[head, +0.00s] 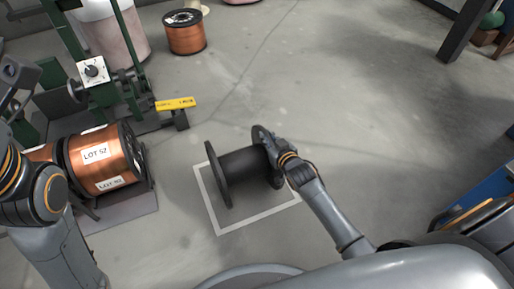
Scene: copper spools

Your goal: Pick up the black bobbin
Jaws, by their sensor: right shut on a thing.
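The black bobbin (243,166) lies on its side, its two round flanges facing left and right. It is over the white marked square (222,230) on the concrete floor. I cannot tell whether it touches the floor. My right gripper (272,148) is at the bobbin's right flange and is shut on it. The fingertips are small and partly hidden by the flange and wrist. My left arm comes in at the left edge, but its gripper fingers do not show.
A copper spool (117,160) labelled LOT 52 sits at a green machine (98,98) on the left. A yellow-tagged bar (176,104) juts out from it. Another copper spool (185,36) stands at the back. The floor at centre right is clear. A blue object (490,190) is at the right edge.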

